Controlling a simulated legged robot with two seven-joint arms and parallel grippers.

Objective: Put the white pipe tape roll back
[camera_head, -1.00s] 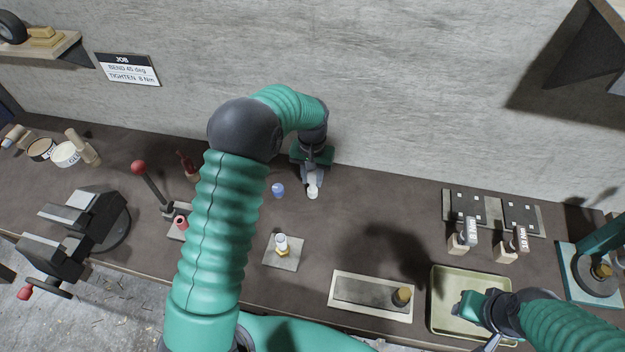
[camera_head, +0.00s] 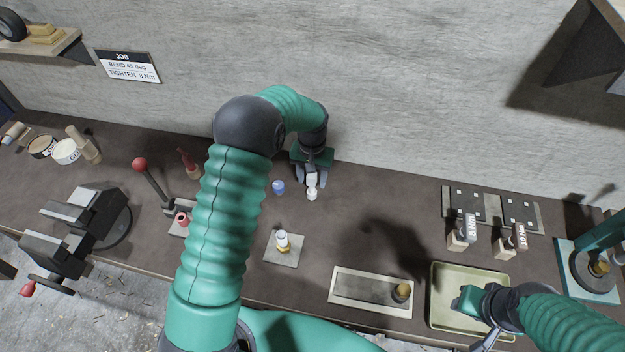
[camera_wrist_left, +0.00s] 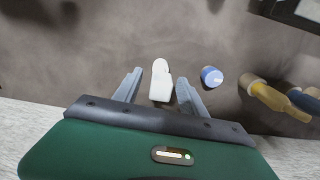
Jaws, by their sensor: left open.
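The white pipe tape roll (camera_head: 312,194) is on the bench near the wall, beside a small blue roll (camera_head: 278,187). My left gripper (camera_head: 311,183) is at the white roll, with its fingers spread. In the left wrist view the white roll (camera_wrist_left: 160,88) lies between the open fingers of the left gripper (camera_wrist_left: 160,78), with a gap on the left side and the right finger close to it. The blue roll (camera_wrist_left: 212,76) is outside the right finger there. My right gripper (camera_head: 468,303) is over the tray at lower right; its fingers are not clear.
A small plate with a white-topped fitting (camera_head: 282,242) is in front of the left gripper. A vise (camera_head: 75,225) and red-knobbed lever (camera_head: 140,166) stand left. Bench between is mostly clear.

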